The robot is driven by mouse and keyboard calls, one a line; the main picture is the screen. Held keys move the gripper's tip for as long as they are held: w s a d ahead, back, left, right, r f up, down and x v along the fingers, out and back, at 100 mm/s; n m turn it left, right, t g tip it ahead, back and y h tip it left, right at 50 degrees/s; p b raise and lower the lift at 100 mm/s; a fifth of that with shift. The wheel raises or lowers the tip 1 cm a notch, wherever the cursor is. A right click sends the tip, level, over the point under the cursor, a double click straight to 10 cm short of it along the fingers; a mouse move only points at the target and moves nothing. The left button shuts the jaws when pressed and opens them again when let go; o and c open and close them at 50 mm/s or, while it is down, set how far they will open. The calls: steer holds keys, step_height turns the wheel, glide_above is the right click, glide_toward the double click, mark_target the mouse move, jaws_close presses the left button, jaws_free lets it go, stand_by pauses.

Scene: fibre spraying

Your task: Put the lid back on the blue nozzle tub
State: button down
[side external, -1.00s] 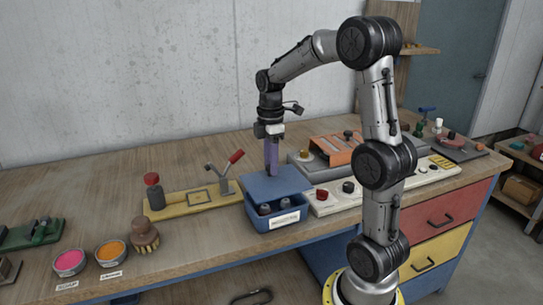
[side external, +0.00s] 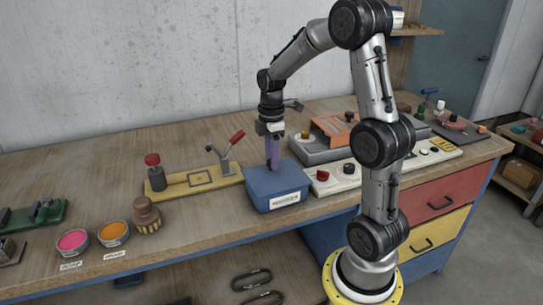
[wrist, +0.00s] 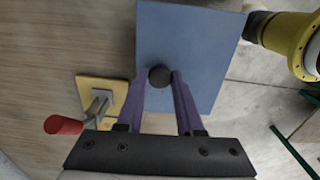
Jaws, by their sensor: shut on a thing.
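The blue nozzle tub (side external: 260,204) stands near the front edge of the bench, with a white label on its front. Its flat blue lid (side external: 290,177) lies over the top of the tub, looks level, and hides the inside. The lid (wrist: 190,40) also fills the middle of the wrist view. My gripper (side external: 272,166) points down with its purple fingers at the lid. In the wrist view the fingers (wrist: 160,80) are shut on the lid's dark round knob (wrist: 160,75). Whether the lid is fully seated cannot be told.
A yellow fixture with a red-handled clamp (side external: 232,140) is just left of the tub. A control panel with knobs (side external: 335,180) is close on the right. A brown brush (side external: 146,214) and pink (side external: 72,241) and orange (side external: 113,232) bowls sit front left. Bare bench lies behind.

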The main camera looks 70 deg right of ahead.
steer(key=shift+c, duration=2.3)
jaws_free()
step_height(320, 180, up, 14)
